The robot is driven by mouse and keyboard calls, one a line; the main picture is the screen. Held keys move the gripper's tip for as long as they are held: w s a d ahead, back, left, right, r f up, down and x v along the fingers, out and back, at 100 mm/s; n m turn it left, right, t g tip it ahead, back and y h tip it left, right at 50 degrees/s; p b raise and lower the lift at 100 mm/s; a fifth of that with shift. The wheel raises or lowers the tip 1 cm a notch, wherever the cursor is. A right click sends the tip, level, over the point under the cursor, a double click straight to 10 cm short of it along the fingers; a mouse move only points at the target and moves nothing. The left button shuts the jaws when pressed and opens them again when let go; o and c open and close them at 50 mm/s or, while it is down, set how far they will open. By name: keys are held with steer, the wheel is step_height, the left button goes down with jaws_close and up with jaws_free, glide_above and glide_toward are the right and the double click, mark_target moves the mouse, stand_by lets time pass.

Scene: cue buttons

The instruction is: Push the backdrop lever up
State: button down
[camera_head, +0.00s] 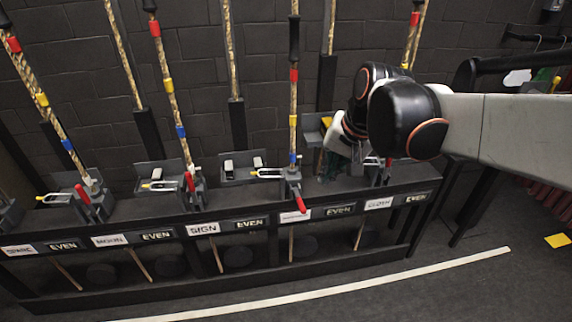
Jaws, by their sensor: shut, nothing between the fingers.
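A row of rope locks with red-handled levers runs along a dark rail (150,222). The lever at the fourth label (295,215) has its red handle (298,201) hanging down over the front of the rail. That label's text is too small and covered to read, so I cannot confirm that this is the backdrop lever. The levers by MOON/SIGN (189,182) and CLOTH (388,163) point up; the far-left one (82,194) is tilted up. My gripper (335,160) is shut and empty, just right of and behind the fourth lock, apart from the hanging handle. Its fingertips are hard to make out.
Ropes with coloured bands (165,85) rise from the locks before a dark block wall. Small grey ledges (243,168) stand behind the rail. The floor (400,290) in front is clear, with a white line (350,286). My arm crosses the right side.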

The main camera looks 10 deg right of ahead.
mark_target(299, 199)
steer(key=w+d+f+m+g+y+b, duration=0.2)
steer(key=w+d+f+m, duration=0.15)
steer(key=w+f, duration=0.45)
steer(key=w+d+f+m+g+y+b, duration=0.15)
steer(key=w+d+f+m, duration=0.35)
steer(key=w, duration=0.6)
steer(key=w+d+f+m+g+y+b, duration=0.1)
steer(key=w+d+f+m, duration=0.1)
steer(key=f, duration=0.9)
steer(key=w+d+f+m+g+y, duration=0.1)
steer(key=w+d+f+m+y, duration=0.1)
steer(key=f, duration=0.9)
steer(key=shift+w+d+f+b, duration=0.2)
steer(key=shift+d+b, duration=0.2)
steer(key=shift+d, duration=0.25)
steer(key=shift+s+m+y, duration=0.1)
steer(key=shift+m+y, duration=0.15)
steer(key=a+f+b, duration=0.3)
steer(key=a+b, duration=0.2)
steer(key=a, duration=0.3)
steer(key=shift+s+a+f, duration=0.2)
steer(key=shift+a+f, duration=0.05)
steer(key=shift+a, duration=0.1)
